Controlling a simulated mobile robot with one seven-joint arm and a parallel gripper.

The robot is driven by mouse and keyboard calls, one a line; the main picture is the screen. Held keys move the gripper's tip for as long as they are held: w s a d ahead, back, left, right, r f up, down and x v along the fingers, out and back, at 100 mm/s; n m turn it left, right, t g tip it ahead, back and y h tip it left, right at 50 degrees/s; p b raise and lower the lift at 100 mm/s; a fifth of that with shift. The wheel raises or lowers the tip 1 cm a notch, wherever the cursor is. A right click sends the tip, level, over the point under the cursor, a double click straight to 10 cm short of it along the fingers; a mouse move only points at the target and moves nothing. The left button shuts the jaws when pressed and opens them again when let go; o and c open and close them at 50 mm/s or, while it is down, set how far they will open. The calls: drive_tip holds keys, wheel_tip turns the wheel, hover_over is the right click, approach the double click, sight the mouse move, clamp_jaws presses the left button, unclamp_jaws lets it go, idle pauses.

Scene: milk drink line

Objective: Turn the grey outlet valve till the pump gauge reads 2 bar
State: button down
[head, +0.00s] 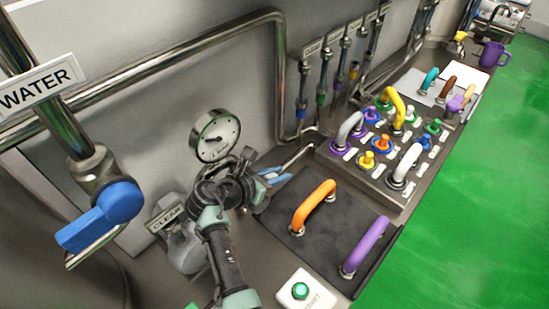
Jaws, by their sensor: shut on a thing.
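The round pump gauge (215,136) has a white face and metal rim and stands against the wall left of centre. Its needle shows, but the scale is too small to read surely. My gripper (249,174) is just below and right of the gauge, shut on what appears to be the grey outlet valve. The gripper and my arm hide the valve almost wholly, so its handle angle cannot be told. A grey metal pump body (182,248) with a CLEAR label (166,217) is left of my arm.
A blue-handled WATER valve (100,217) is at left. Light-blue parts (273,177) show beside my gripper. A black mat (330,228) bears an orange handle (313,206) and a purple handle (364,246). A panel of coloured valves (372,178) stands right.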

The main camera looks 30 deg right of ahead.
drive_tip(key=shift+w+d+f+g+y+p, duration=0.2)
drive_tip(key=shift+d+f+g+y+p, duration=0.35)
drive_tip(key=shift+y+p, duration=0.65)
drive_tip(key=shift+w+d+f+g+y, duration=0.15)
drive_tip(key=shift+f+g+y, duration=0.15)
drive_tip(key=shift+f+y, duration=0.45)
drive_tip(key=shift+s+d+f+g+y, duration=0.1)
drive_tip(key=shift+f+g+y, duration=0.15)
drive_tip(key=shift+f+y, duration=0.5)
drive_tip(key=c, duration=0.7)
unclamp_jaws()
drive_tip(key=shift+r, duration=0.1)
drive_tip(key=v, duration=1.3)
drive_tip(key=shift+d, duration=0.1)
